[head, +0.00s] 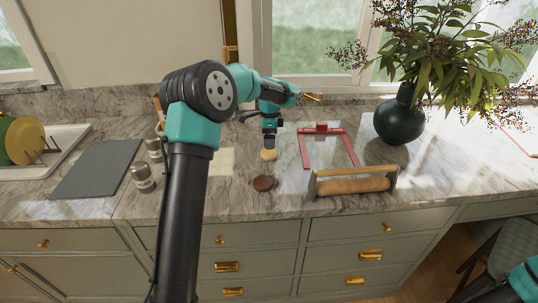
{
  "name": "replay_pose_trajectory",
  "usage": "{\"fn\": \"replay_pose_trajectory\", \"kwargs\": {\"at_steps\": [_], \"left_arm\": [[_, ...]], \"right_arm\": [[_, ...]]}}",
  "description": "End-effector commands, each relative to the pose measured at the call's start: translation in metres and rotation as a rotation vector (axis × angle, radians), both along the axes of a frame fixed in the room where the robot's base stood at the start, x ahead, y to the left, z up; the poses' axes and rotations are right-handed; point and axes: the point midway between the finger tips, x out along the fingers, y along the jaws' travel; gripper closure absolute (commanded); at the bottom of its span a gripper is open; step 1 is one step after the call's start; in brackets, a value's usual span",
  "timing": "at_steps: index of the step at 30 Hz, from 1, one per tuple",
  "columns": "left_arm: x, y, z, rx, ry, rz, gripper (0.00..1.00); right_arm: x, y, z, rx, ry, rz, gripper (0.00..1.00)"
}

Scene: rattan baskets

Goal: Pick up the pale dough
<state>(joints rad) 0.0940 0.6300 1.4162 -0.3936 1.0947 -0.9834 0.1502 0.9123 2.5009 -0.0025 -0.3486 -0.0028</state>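The pale dough (268,155) is a small round, cream-coloured lump on the marble counter near the middle of the head view. My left gripper (269,146) points down directly above it, at or very close to its top. The fingers are small and dark here, so I cannot tell whether they are open or shut, or touching the dough. A brown round lump (263,184) lies on the counter nearer the front edge. My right gripper is not in view; only a teal piece of my own body shows at the bottom right corner.
A red frame (305,152) lies right of the dough, behind a wooden holder with a rolling pin (352,186). A dark vase (398,120) with a plant stands at the back right. Shakers (143,178), a grey board (97,168) and a plate rack (68,140) are left.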

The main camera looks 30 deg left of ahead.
Motion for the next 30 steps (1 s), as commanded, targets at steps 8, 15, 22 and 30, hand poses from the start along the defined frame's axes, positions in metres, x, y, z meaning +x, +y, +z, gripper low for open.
{"fn": "replay_pose_trajectory", "kwargs": {"at_steps": [8, 15, 22, 30], "left_arm": [[0.0, 0.001, -0.02, 0.001, 0.0, 0.001, 0.0], [0.0, 0.0, -0.02, 0.001, 0.0, 0.001, 0.0], [0.001, 0.0, -0.039, 0.0, 0.002, 0.001, 0.0], [0.002, 0.001, -0.07, 0.0, 0.001, 0.001, 0.0]], "right_arm": [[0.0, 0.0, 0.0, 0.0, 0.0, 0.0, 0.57], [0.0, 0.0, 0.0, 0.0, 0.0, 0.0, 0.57], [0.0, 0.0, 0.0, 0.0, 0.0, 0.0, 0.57], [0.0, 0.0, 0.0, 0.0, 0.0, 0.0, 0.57]]}}
